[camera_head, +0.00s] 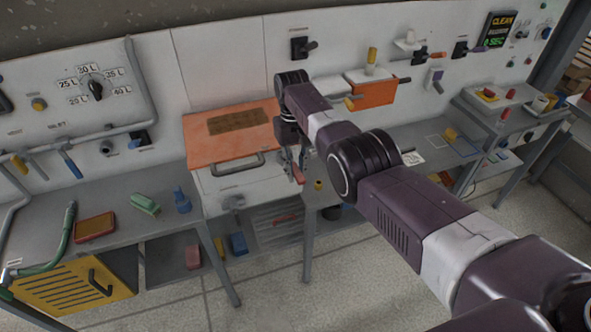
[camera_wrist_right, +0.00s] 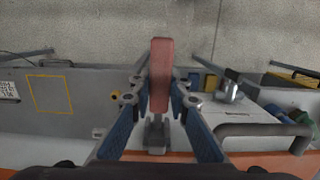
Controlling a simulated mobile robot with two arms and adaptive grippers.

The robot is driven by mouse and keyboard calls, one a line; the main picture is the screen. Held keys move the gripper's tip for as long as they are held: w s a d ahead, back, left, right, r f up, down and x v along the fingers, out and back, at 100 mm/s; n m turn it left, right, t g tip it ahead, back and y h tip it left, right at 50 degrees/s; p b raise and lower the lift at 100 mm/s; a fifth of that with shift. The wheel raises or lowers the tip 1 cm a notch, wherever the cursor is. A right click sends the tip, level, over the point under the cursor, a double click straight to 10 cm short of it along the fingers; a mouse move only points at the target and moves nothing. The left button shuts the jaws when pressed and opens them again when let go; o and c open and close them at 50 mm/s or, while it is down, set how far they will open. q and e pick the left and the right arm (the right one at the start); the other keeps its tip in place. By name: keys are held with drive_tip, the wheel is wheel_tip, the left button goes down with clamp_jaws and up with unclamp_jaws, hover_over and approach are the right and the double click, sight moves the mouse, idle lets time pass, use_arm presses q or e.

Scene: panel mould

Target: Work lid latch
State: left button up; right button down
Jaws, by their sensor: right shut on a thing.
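The box has an orange lid (camera_head: 205,148) with a brown patch, and it looks shut. A bar handle (camera_head: 237,165) is on its front; the handle also shows in the right wrist view (camera_wrist_right: 250,130). The latch lever (camera_wrist_right: 160,65) is a red grip on a grey base (camera_wrist_right: 156,135) beside the orange edge. My right gripper (camera_wrist_right: 160,90) is closed around the red grip, one blue finger on each side. In the head view my right gripper (camera_head: 291,153) is at the box's right front corner, partly hidden by my arm. My left gripper is not in view.
An orange bin (camera_head: 374,93) is on the wall behind my right arm.

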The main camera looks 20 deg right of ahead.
sight(294, 167)
drive_tip(key=shift+s, duration=0.1)
drive_tip(key=c, duration=1.8)
unclamp_jaws()
drive_tip(key=shift+r, duration=0.1)
wheel_tip(294, 167, up, 12)
drive_tip(key=w, duration=0.1)
drive_tip(key=shift+w, duration=0.25)
drive_tip(key=shift+f, duration=0.2)
